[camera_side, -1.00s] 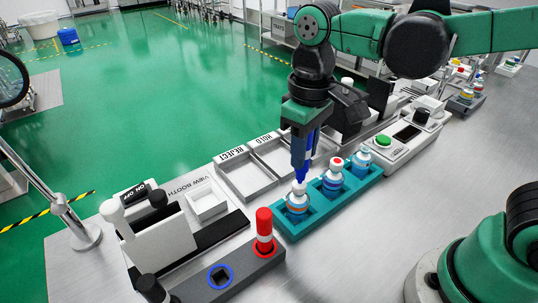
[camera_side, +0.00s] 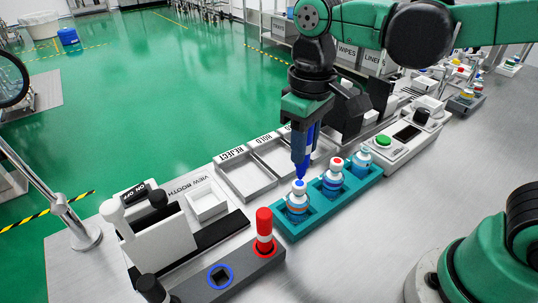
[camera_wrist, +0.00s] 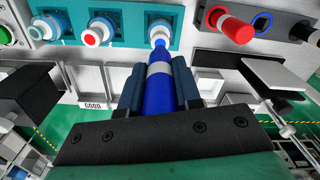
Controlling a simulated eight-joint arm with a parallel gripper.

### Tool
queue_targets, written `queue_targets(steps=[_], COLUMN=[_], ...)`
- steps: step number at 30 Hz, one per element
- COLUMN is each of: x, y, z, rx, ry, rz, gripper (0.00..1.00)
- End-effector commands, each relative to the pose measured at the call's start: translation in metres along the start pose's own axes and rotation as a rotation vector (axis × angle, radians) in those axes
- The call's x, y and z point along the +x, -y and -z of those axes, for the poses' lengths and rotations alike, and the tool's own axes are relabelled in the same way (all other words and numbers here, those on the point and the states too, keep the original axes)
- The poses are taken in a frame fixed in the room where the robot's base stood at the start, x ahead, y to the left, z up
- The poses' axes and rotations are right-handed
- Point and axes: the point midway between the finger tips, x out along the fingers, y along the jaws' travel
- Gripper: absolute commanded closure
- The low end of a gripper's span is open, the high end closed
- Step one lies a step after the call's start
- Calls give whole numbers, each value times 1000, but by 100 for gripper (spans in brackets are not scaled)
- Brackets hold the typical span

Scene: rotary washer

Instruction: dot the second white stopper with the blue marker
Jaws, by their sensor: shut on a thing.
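My gripper (camera_side: 303,135) is shut on the blue marker (camera_side: 301,160), which points tip down over the nearest bottle (camera_side: 297,206) in the teal rack (camera_side: 288,237). Blue shows on top of that bottle's white stopper (camera_side: 299,187), just under the tip; a small gap is hard to judge. The middle bottle's stopper (camera_side: 337,163) has a red dot. The far bottle (camera_side: 361,160) has a pale blue-white top without a clear dot. The wrist view shows the marker (camera_wrist: 159,90) between the fingers, its tip by the stopper (camera_wrist: 160,34).
A red marker (camera_side: 264,228) stands in the grey holder (camera_side: 238,277), beside an empty blue-ringed socket (camera_side: 220,275). Trays (camera_side: 246,178) marked REJECT and HOLD lie behind the rack. A device with a green button (camera_side: 383,141) stands to the right.

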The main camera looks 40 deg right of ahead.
Motion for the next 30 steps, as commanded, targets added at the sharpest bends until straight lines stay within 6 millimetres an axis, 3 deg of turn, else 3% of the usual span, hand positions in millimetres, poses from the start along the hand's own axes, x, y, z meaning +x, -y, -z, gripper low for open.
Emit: queue_targets(steps=[18,30], x=[-54,-58], y=[0,0], z=[0,0], rx=[0,0], ry=[0,0], rz=[0,0], gripper=[100,100])
